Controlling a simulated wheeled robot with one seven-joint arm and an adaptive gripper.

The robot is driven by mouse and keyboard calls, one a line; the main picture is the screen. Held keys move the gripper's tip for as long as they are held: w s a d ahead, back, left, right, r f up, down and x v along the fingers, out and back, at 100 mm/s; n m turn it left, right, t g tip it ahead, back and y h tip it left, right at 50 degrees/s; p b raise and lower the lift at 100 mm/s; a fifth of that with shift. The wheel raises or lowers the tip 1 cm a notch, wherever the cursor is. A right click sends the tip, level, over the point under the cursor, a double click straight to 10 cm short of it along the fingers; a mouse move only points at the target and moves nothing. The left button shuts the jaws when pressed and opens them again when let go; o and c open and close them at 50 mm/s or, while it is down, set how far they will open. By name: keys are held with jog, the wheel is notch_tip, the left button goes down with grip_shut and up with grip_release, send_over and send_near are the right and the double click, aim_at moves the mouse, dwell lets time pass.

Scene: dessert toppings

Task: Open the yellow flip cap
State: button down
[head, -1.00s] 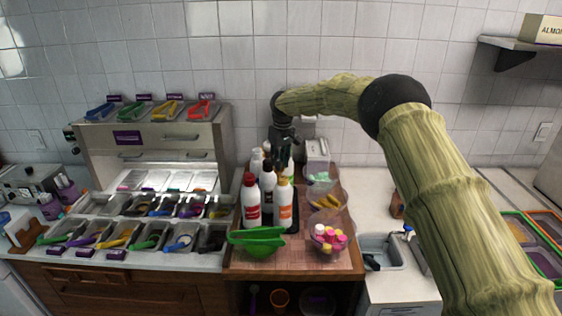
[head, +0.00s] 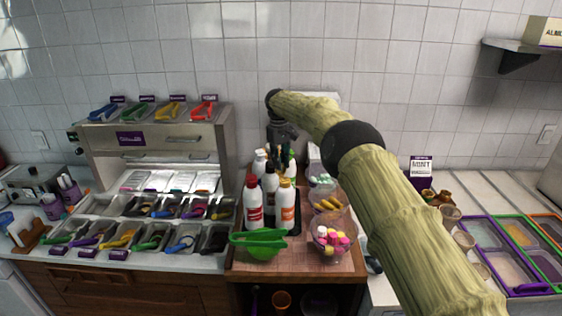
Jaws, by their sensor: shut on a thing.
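My gripper (head: 283,152) points down among the tops of the back bottles on the wooden counter. It is shut on a bottle there, but its fingertips are small and partly hidden, so the exact spot of contact cannot be told. In front stand a white bottle with a yellow-orange cap (head: 286,182), a white bottle with a red cap (head: 252,181) and a white bottle with a dark cap (head: 270,168). The back bottles are mostly covered by these. Whether a yellow flip cap is up or down cannot be told.
A green bowl with green tongs (head: 258,238) sits in front of the bottles. Clear bowls of colourful sweets (head: 331,234) stand to the right. A topping station with steel trays (head: 150,232) fills the left. Purple and green framed bins (head: 505,288) are at right.

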jog(key=shift+s+f, duration=0.2)
jog(key=shift+f, duration=0.3)
jog(key=c, duration=1.3)
grip_release()
jog(key=shift+o, duration=0.7)
jog(key=shift+w, duration=0.25)
jog(key=shift+w+a+r, duration=0.1)
jog(key=shift+w+r, duration=0.05)
jog(key=shift+r, duration=1.75)
jog(key=shift+w+a+r, duration=0.1)
jog(key=shift+w+r, duration=0.05)
jog(key=shift+r, duration=1.7)
